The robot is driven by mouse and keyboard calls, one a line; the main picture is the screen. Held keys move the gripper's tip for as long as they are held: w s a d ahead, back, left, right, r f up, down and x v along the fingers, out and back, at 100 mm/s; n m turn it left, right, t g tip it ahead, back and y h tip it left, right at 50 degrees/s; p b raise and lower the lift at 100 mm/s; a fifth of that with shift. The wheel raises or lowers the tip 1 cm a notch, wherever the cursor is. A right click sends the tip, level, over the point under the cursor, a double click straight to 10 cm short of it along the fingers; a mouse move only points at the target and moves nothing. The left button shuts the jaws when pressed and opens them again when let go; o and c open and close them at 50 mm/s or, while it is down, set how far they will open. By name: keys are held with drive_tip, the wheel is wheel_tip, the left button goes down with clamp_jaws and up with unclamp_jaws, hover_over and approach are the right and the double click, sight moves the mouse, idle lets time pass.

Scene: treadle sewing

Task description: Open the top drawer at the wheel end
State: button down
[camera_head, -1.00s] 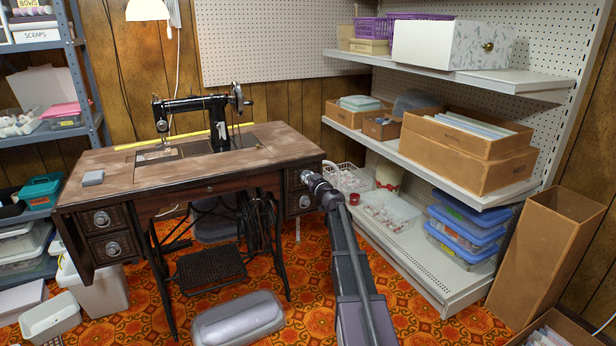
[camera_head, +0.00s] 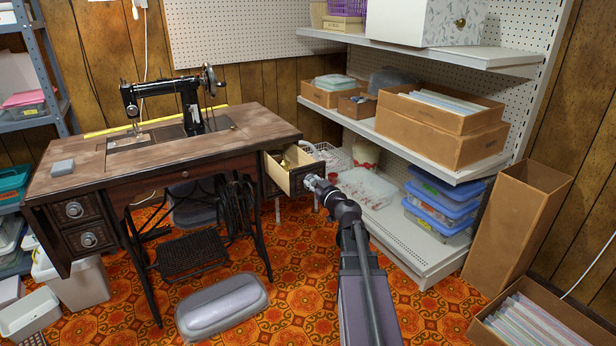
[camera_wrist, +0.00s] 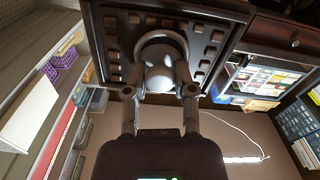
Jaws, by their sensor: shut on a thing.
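The sewing table (camera_head: 190,160) is dark wood with a black sewing machine (camera_head: 170,100) on top, its handwheel (camera_head: 209,80) at the right end. The top drawer (camera_head: 276,175) at that wheel end is pulled out. Its pale inner wall shows, with something yellowish inside. My gripper (camera_head: 311,182) is at the drawer's front. In the wrist view, my gripper (camera_wrist: 160,92) is shut on the round grey drawer knob (camera_wrist: 160,68), which sits on the dark, studded drawer front (camera_wrist: 118,42). The drawer below is mostly hidden in the head view.
A shelf unit (camera_head: 437,167) with boxes stands close to the right of the drawer. A clear bin (camera_head: 365,188) is on its lowest shelf. A grey case (camera_head: 222,307) lies on the orange patterned floor. A tall brown box (camera_head: 515,225) stands at the right.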

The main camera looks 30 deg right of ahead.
drive_tip(key=shift+s, duration=0.3)
drive_tip(key=shift+c, duration=2.2)
unclamp_jaws()
drive_tip(key=s, duration=0.7)
drive_tip(key=shift+s+d, duration=0.15)
drive_tip(key=shift+s, duration=0.1)
